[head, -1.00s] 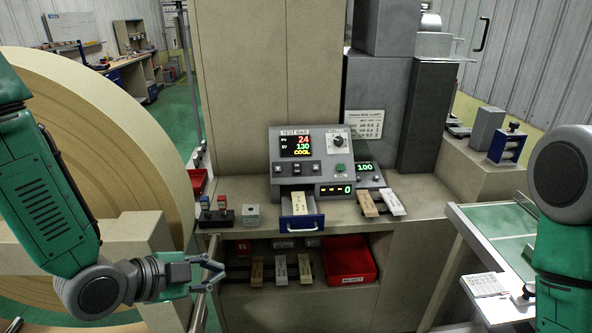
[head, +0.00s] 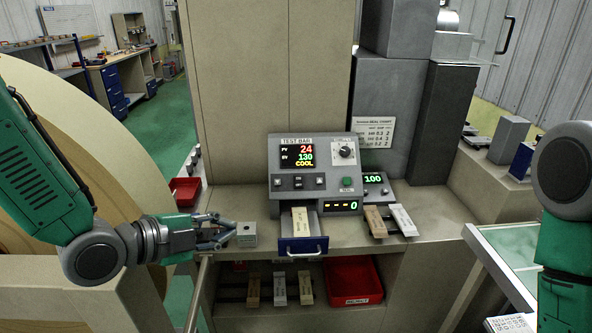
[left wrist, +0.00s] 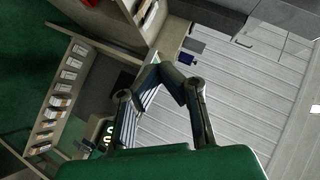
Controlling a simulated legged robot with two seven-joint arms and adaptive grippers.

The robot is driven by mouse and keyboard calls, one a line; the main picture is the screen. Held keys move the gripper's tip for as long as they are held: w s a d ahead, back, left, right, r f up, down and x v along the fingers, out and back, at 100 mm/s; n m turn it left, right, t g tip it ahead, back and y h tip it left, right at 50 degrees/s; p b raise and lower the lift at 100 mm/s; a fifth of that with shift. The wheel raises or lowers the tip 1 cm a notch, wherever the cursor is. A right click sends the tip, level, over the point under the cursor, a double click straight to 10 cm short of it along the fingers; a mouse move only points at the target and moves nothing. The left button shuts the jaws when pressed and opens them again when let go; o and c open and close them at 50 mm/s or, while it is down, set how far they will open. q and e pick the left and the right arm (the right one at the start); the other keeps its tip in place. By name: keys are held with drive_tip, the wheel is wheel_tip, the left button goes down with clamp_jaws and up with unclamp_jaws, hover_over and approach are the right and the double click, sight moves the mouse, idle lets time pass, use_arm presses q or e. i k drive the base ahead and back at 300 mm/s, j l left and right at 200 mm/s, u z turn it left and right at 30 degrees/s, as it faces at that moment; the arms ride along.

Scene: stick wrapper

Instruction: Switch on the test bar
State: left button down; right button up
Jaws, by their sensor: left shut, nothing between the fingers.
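The test bar (head: 312,168) is a grey console on the bench, with a screen reading PV 24, SV 130 and COOL. Small dark switches (head: 298,182) line its face, with a round knob (head: 345,151) and a green button (head: 347,182) to the right. Its blue-fronted drawer (head: 303,246) is pulled out with a pale labelled strip in it. My left gripper (head: 231,232) is shut and empty, left of the console beside a small grey block (head: 246,233). It also shows in the left wrist view (left wrist: 160,72). My right gripper is out of view.
A small unit (head: 374,185) reading 100 stands right of the console, with two labelled strips (head: 388,220) in front. A red bin (head: 352,279) and several strips sit on the shelf below. A large pale roll (head: 95,130) stands at left.

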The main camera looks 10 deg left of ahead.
sight(298, 179)
drive_tip(key=i, duration=1.1)
